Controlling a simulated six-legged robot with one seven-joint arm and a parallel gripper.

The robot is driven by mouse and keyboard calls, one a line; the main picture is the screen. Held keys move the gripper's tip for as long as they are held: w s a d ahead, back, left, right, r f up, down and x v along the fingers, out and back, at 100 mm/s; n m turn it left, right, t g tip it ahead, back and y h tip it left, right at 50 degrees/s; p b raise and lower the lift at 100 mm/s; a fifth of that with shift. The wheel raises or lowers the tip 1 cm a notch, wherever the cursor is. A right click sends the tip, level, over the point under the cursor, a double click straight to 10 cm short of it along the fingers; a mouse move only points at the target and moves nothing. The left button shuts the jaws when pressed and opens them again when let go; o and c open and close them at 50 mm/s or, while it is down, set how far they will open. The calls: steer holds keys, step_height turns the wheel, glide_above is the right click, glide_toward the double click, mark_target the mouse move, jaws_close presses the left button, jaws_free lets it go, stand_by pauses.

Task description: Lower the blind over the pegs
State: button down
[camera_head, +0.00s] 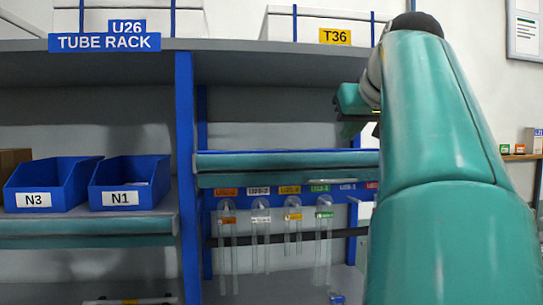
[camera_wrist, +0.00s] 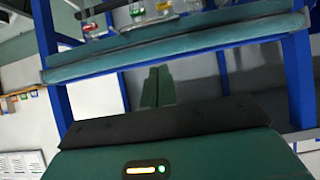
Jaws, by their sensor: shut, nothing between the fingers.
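A teal, blue-edged horizontal bar (camera_head: 285,162), which looks like the raised blind, spans the bay between blue posts. It also crosses the upper part of the wrist view (camera_wrist: 180,48). Below it, a blue rail (camera_head: 272,203) carries coloured labels, with several clear tubes (camera_head: 325,245) hanging at its pegs. The pegs themselves are hard to make out. My gripper (camera_wrist: 157,86) is shut and empty, its dark green fingers pointing toward the bay, apart from the bar. In the head view my arm hides part of the gripper and the bay's right end.
Blue bins N3 (camera_head: 48,188) and N1 (camera_head: 128,186) stand on the left shelf. A blue post (camera_head: 186,180) separates them from the bay. The upper shelf (camera_head: 250,64) holds white boxes and a TUBE RACK sign (camera_head: 105,42).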

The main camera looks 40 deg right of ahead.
glide_toward(332, 171)
steer(key=w+a, duration=0.2)
steer(key=f, duration=0.4)
steer(key=shift+w+d, duration=0.15)
steer(key=shift+w, duration=0.1)
steer(key=shift+d+f, duration=0.1)
steer(key=shift+w+f, duration=0.1)
